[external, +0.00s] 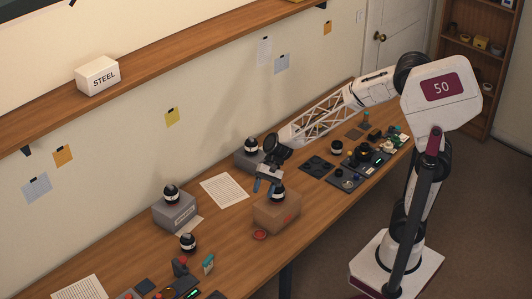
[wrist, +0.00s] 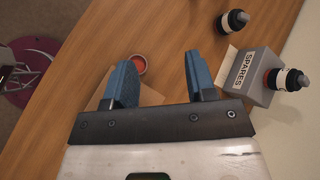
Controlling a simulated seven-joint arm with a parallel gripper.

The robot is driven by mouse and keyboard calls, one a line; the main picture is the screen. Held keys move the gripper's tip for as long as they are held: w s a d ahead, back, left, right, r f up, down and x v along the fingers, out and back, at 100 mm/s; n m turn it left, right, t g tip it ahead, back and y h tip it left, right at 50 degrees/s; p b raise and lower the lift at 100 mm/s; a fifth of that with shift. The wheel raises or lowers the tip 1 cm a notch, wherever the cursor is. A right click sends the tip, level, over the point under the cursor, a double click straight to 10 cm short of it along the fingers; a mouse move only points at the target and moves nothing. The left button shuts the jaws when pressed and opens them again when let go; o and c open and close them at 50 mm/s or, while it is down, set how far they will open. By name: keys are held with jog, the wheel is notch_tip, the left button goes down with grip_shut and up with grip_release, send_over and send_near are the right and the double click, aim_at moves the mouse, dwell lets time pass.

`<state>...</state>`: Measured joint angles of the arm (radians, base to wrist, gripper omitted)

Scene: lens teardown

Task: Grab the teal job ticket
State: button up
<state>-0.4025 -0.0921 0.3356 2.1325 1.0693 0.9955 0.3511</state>
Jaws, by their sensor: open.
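A small upright teal piece (external: 208,263), which looks like the teal job ticket, stands near the front of the bench in the external view. It is too small to read, and I cannot make it out in the wrist view. My gripper (external: 265,187) is open, above the bench by the brown box (external: 278,216), up and to the right of the teal piece. In the wrist view my gripper (wrist: 160,62) has its two blue fingers spread with nothing held between them.
A grey box marked SPARES (wrist: 247,78) carries a black-and-white lens (wrist: 287,80). Another lens (wrist: 232,21) stands on the bench nearby. A red disc (external: 260,234) lies beside the brown box. A paper sheet (external: 224,190) lies behind. Dark trays and parts fill the bench's right end.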

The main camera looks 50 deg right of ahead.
jog(key=w+a+f+m+y, duration=0.25)
jog(key=a+f, duration=0.45)
jog(key=a, duration=0.6)
jog(key=m+y, duration=0.2)
jog(key=m, duration=0.3)
send_near(208, 263)
jog(key=f, duration=0.1)
jog(key=w+a+f, duration=0.1)
jog(key=shift+w+a+f+g+h, duration=0.1)
jog(key=shift+w+f+g+h, duration=0.05)
jog(key=shift+f+g+h, duration=0.15)
jog(key=shift+x, duration=1.3)
jog(key=shift+x, duration=2.6)
